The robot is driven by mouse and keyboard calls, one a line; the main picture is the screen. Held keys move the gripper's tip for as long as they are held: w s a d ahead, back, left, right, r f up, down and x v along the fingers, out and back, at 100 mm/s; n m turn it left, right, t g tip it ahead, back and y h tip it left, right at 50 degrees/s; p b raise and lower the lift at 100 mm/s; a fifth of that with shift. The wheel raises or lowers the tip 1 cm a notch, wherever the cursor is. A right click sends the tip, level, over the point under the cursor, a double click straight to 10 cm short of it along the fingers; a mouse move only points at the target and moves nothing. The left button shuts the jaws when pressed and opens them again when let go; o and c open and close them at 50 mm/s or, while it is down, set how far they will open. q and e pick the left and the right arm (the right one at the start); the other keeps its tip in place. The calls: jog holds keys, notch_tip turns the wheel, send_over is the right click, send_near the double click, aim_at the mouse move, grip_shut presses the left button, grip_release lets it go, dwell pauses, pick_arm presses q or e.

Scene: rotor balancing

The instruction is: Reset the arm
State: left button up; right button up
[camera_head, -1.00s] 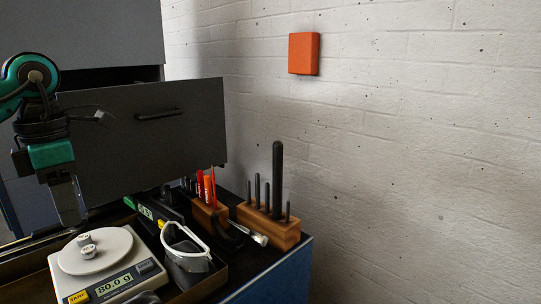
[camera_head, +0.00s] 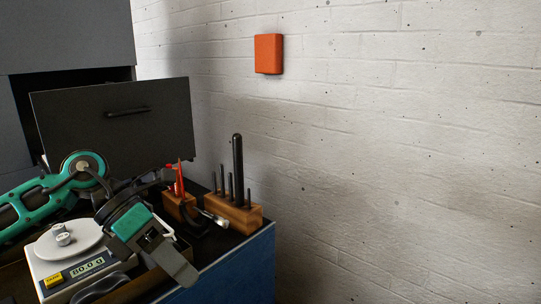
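My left arm comes in from the left, with green and black links. My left gripper (camera_head: 178,264) points down and to the right, over the front of the bench and right of the scale. Its finger gap is not clear from this angle, and I see nothing held in it. My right gripper is not in view. A digital scale (camera_head: 82,268) stands at the lower left with a round white pan. Two small metal weights (camera_head: 62,234) sit on the pan.
A dark drawer (camera_head: 80,136) with a handle stands open behind the arm. A wooden block with black pins (camera_head: 236,214) and a smaller one with red tools (camera_head: 178,205) stand on the bench's right side. An orange box (camera_head: 268,54) is on the white brick wall. The right side is clear.

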pick_arm(q)
jog(key=s+d+n+t+h, duration=0.1)
jog(key=d+n+h, duration=0.5)
jog(key=d+h, duration=0.45)
jog(key=a+f+n+t+y, duration=0.35)
jog(key=f+n+t, duration=0.25)
jog(key=n, duration=0.4)
jog(key=w+a+f+n+t+y, duration=0.1)
jog(key=a+f+n+t+y, duration=0.1)
jog(key=f+n+t+y, duration=0.65)
jog(key=a+f+n+t+y, duration=0.1)
jog(key=a+f+n+t, duration=0.25)
jog(key=n, duration=0.95)
jog(key=s+a+f+n+g+y, duration=0.4)
jog(key=s+f, duration=0.7)
jog(key=f, duration=0.3)
jog(key=shift+a+n+g, duration=0.15)
jog(key=shift+n+g, duration=0.6)
jog(key=shift+g, duration=0.35)
jog(key=shift+y, duration=0.25)
